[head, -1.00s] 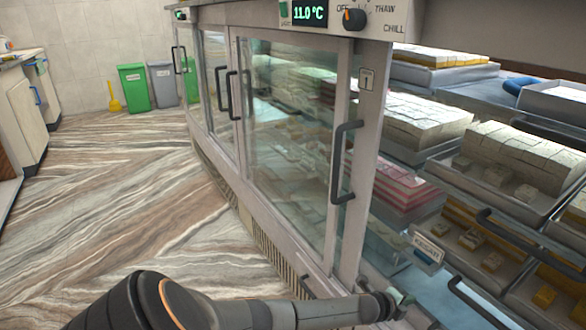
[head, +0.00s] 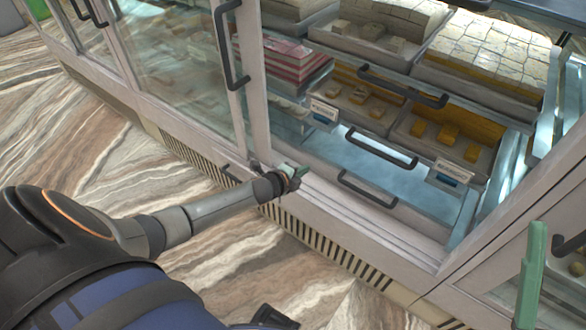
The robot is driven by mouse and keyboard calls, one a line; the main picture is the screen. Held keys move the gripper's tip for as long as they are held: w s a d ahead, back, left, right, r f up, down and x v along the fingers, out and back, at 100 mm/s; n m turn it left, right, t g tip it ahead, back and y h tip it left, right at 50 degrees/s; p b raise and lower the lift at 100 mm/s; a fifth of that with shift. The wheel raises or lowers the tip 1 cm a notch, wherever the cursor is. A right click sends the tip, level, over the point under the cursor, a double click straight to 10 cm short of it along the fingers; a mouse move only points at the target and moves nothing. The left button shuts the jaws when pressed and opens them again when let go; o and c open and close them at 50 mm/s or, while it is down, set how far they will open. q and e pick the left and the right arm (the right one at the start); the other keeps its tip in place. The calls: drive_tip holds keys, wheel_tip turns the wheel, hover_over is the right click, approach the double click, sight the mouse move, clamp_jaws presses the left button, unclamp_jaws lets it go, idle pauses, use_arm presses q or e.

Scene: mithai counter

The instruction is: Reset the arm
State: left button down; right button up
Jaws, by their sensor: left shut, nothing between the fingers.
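My left arm comes in from the left in the head view. Its gripper (head: 292,172) has green fingertips that are shut, with nothing seen between them. It is at the lower front edge of the display counter, beside the foot of the glass door frame (head: 254,90) and left of a low dark handle (head: 366,189). I cannot tell whether it touches the frame. An upright green finger, apparently of my right gripper (head: 531,272), shows at the lower right. Its other finger is not clearly seen, so its opening cannot be judged.
The counter holds trays of pale and orange sweets (head: 445,135) and red-striped boxes (head: 288,66). Dark bar handles (head: 381,148) stick out at several levels. A tall door handle (head: 228,46) stands above my left gripper. The patterned floor (head: 210,250) in front is clear.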

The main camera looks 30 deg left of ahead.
use_arm(q)
drive_tip(key=shift+p+v, duration=0.85)
drive_tip(key=shift+v, duration=1.65)
use_arm(e)
drive_tip(key=shift+w+d+f+m+h, duration=0.15)
drive_tip(key=shift+w+f+m+h, duration=0.1)
drive_tip(key=shift+w+m+h, duration=0.45)
drive_tip(key=shift+w+d+f+m+h, duration=0.1)
drive_tip(key=shift+w+f+m+h, duration=0.1)
drive_tip(key=shift+w+m+h, duration=0.45)
drive_tip(key=shift+s+n, duration=0.2)
drive_tip(key=shift+n, duration=0.05)
